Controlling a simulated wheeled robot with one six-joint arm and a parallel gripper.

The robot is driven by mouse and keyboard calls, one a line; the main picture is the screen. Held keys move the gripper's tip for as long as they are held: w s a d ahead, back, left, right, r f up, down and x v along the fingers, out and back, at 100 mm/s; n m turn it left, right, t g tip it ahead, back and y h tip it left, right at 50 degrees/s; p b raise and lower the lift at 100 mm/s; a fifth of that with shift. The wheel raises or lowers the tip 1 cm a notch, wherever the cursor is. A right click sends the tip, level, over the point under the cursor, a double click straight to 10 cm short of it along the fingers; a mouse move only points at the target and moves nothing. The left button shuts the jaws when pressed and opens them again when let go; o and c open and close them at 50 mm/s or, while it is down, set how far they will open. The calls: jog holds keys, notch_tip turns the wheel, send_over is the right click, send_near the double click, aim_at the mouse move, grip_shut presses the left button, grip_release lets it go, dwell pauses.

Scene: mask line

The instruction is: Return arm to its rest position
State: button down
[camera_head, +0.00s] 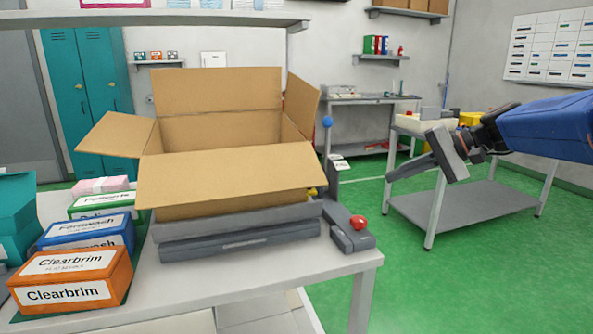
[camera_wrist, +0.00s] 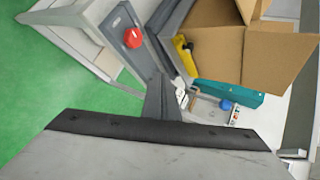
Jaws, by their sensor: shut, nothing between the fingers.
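My gripper (camera_head: 392,175) is at the right of the head view, held out in the air over the green floor, to the right of the open cardboard box. My blue arm reaches in from the right edge. The fingers are together and nothing shows between them. In the wrist view my gripper (camera_wrist: 165,98) points toward the table corner with the red button (camera_wrist: 133,38). It appears apart from the table and the box.
An open cardboard box (camera_head: 225,180) stands on a grey machine (camera_head: 240,244) on the white table (camera_head: 340,264). A red button (camera_head: 358,222) sits at the machine's right. Labelled cartons, including an orange Clearbrim box (camera_head: 70,290), stand left. A grey cart (camera_head: 465,207) stands behind my gripper.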

jog(key=s+a+f+n+g+h, duration=0.1)
jog(key=s+f+h, duration=0.2)
jog(key=s+f, duration=0.45)
jog(key=s+a+f+n+h, duration=0.1)
jog(key=s+f+h, duration=0.25)
jog(key=s, duration=0.65)
jog(key=s+d+f+n+t+h, duration=0.1)
jog(key=s+d+f+n+h, duration=0.2)
jog(key=s+d+f, duration=0.3)
jog(key=s+f, duration=0.5)
jog(key=s, duration=0.1)
jog(key=shift+s+n+h, duration=0.2)
jog(key=shift+n+h, duration=0.1)
jog(key=shift+h, duration=0.05)
jog(key=shift+r, duration=0.1)
dwell(0.8)
